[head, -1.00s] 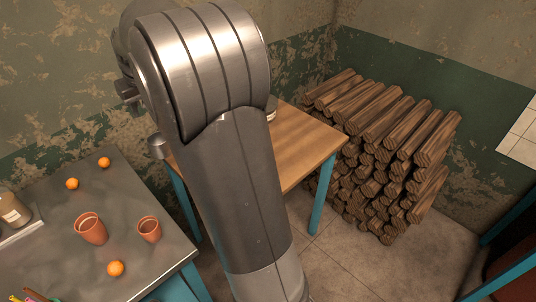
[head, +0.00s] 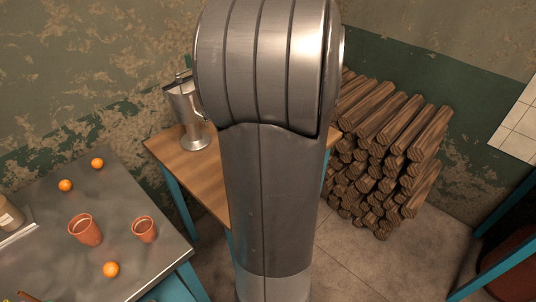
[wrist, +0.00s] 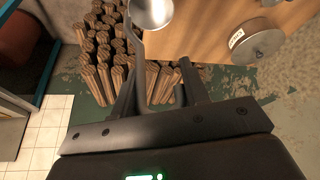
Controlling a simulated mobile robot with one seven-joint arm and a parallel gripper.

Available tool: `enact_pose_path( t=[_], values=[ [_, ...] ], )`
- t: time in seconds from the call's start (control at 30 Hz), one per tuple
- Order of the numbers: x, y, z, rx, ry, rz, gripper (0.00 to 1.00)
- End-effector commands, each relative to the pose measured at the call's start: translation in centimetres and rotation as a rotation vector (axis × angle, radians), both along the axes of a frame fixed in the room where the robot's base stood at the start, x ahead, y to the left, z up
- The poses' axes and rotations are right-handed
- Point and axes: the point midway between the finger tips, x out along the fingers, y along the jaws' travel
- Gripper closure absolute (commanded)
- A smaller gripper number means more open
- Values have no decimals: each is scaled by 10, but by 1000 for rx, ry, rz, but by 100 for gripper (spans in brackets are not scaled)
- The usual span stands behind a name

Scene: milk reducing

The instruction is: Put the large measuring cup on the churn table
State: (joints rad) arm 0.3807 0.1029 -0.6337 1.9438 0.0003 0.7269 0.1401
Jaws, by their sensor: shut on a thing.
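The large measuring cup, a shiny metal bowl (wrist: 152,12) with a long grey handle, shows at the top of the wrist view, its upper part cut off. My gripper (wrist: 160,65) is shut on the handle, and the cup is beyond the fingers. The wooden churn table (head: 185,172) with blue legs is partly behind my arm in the head view; its top also shows in the wrist view (wrist: 200,25). My gripper and the held cup are hidden behind my arm in the head view. I cannot tell whether the cup touches the table.
A tall metal vessel (head: 192,120) stands on the churn table's left part. A round metal thing with a label (wrist: 257,42) sits on the wood. Stacked logs (head: 395,145) stand to the right. A grey table (head: 60,220) at left holds terracotta cups (head: 85,230) and oranges (head: 111,269).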

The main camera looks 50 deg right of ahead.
Motion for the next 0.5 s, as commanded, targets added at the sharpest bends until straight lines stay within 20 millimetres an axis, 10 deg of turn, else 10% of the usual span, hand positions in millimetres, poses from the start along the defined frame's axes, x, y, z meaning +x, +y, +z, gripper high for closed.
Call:
enact_pose_path(
  t=[0.17, 0.5],
  values=[
    [-4, -4, -7, 1, -2, -36, 95],
    [68, 16, -53, 1, 2, -33, 95]
  ],
)
